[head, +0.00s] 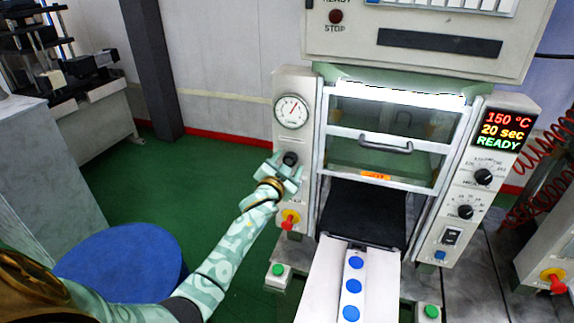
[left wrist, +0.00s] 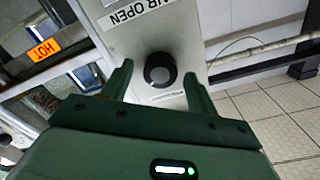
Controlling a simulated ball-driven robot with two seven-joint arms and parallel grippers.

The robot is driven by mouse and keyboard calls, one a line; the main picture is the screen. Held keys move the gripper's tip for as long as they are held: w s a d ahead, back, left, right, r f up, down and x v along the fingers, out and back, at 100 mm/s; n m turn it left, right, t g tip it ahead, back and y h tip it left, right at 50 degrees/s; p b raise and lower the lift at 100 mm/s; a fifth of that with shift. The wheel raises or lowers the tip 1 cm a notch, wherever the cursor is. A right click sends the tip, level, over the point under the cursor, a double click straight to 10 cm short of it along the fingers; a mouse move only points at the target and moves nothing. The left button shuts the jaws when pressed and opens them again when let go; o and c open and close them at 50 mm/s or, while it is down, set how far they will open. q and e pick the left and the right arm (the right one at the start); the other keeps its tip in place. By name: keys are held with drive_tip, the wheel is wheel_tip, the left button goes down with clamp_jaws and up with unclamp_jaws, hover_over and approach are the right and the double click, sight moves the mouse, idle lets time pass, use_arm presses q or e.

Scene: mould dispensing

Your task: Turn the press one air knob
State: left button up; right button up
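The air knob (head: 290,158) is a round black knob on the press's left front panel, below the pressure gauge (head: 292,110). In the left wrist view the knob (left wrist: 160,70) shows below the "AIR OPEN" label (left wrist: 128,12). My left gripper (head: 283,168) is at the panel by the knob. In the left wrist view its two green fingers (left wrist: 158,85) are spread, with the knob appearing between them and nothing held. I cannot tell whether the fingers touch the knob. My right gripper is not in view.
The press door (head: 390,138) with its grey handle is right of the panel, marked HOT. A red-yellow emergency knob (head: 290,219) sits lower on the panel. The display (head: 501,130) reads 150 °C, 20 sec, READY. A blue round stool top (head: 120,262) stands left of my arm.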

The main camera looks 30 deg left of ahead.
use_arm(q)
drive_tip(key=v, duration=1.6)
drive_tip(key=shift+s, duration=0.2)
drive_tip(key=s+d+f+g+h+b, duration=0.1)
drive_tip(key=s+d+f+g+b, duration=0.15)
drive_tip(key=f, duration=0.95)
drive_tip(key=s+d+f+g+h+b, duration=0.1)
drive_tip(key=s+f+g, duration=0.15)
drive_tip(key=f, duration=0.95)
drive_tip(key=s+d+f+g+h+b, duration=0.15)
drive_tip(key=s+f, duration=0.25)
drive_tip(key=f, duration=0.8)
drive_tip(key=s+d+f+g+b, duration=0.2)
drive_tip(key=s+f+g+b, duration=0.3)
drive_tip(key=s+f, duration=1)
drive_tip(key=s+d+f+g+b, duration=0.2)
drive_tip(key=s+f+g+b, duration=0.3)
drive_tip(key=s+f, duration=1.1)
drive_tip(key=s+b, duration=0.1)
drive_tip(key=s, duration=0.3)
drive_tip(key=shift+d+b, duration=0.3)
